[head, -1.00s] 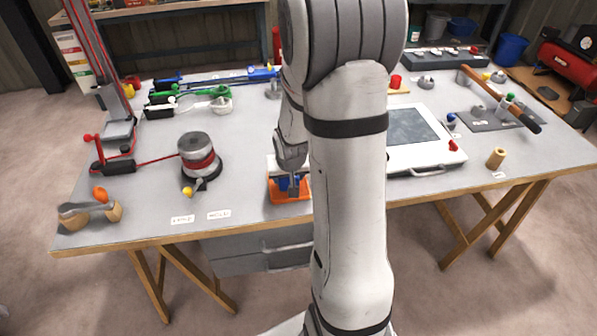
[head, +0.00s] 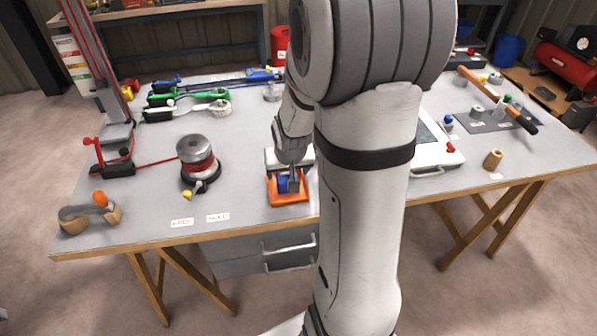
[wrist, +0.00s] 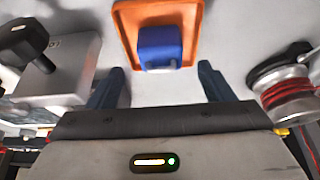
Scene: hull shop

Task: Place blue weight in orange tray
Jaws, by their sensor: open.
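The blue weight (wrist: 160,47) is inside the orange tray (wrist: 124,22), resting on its floor in the wrist view. In the head view the blue weight (head: 284,184) shows partly behind my gripper, within the orange tray (head: 290,199) near the table's front edge. My gripper (wrist: 161,84) is open and empty, with its two dark blue fingers spread wide. The weight lies beyond the fingertips, apart from them. In the head view my gripper (head: 292,178) is at the tray, its fingers small there.
A spool with red cord (head: 197,160) stands left of the tray; it also shows at the right of the wrist view (wrist: 287,88). A grey block with a black knob (wrist: 58,75) is close at left. A white framed panel (head: 432,150) lies behind my arm.

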